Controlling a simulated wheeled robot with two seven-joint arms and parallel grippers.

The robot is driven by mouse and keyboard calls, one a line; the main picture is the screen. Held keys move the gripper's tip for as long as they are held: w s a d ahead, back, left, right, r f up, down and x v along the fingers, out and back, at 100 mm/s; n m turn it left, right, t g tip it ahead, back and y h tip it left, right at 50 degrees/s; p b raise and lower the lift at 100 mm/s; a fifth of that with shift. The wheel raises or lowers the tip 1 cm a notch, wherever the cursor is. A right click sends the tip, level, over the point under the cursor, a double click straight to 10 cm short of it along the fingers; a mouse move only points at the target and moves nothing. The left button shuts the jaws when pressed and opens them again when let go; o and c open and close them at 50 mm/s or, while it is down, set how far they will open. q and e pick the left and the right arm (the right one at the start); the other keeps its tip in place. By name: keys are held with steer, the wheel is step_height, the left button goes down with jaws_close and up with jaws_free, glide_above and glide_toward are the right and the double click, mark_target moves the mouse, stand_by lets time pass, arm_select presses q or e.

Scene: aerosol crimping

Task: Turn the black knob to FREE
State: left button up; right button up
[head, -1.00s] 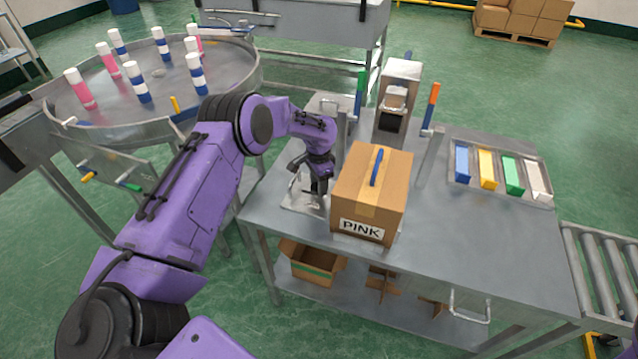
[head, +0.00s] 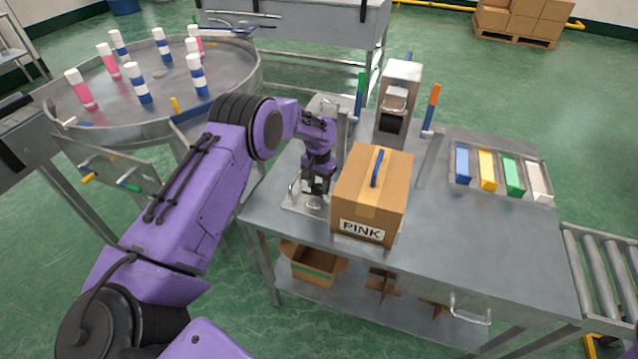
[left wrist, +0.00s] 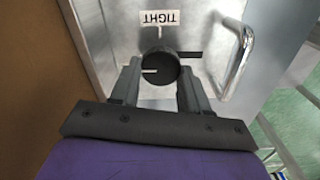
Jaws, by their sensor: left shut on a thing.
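The black knob (left wrist: 162,67) sits on a metal plate in the left wrist view. Its white line points left in that picture. A TIGHT label (left wrist: 160,18) appears upside down above the knob, with a thin white mark between them. A dark bar (left wrist: 190,54) extends right from the knob's upper side. My left gripper (head: 314,192) is shut on the knob, with one finger on each side. It is over the metal plate (head: 293,204) left of the cardboard box. No FREE label is visible. My right gripper is out of view.
A cardboard box marked PINK (head: 362,228) stands close to the right of my left gripper. A metal handle (left wrist: 238,62) rises beside the knob. A round table (head: 110,112) with several cans is at left.

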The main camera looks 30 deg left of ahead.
mark_target(319, 187)
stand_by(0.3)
arm_select(q)
steer(key=o, duration=1.1)
steer(key=shift+c, duration=0.2)
steer(key=shift+r, duration=0.45)
step_height(319, 187, up, 10)
steer(key=b, duration=0.2)
steer(key=shift+f, duration=0.2)
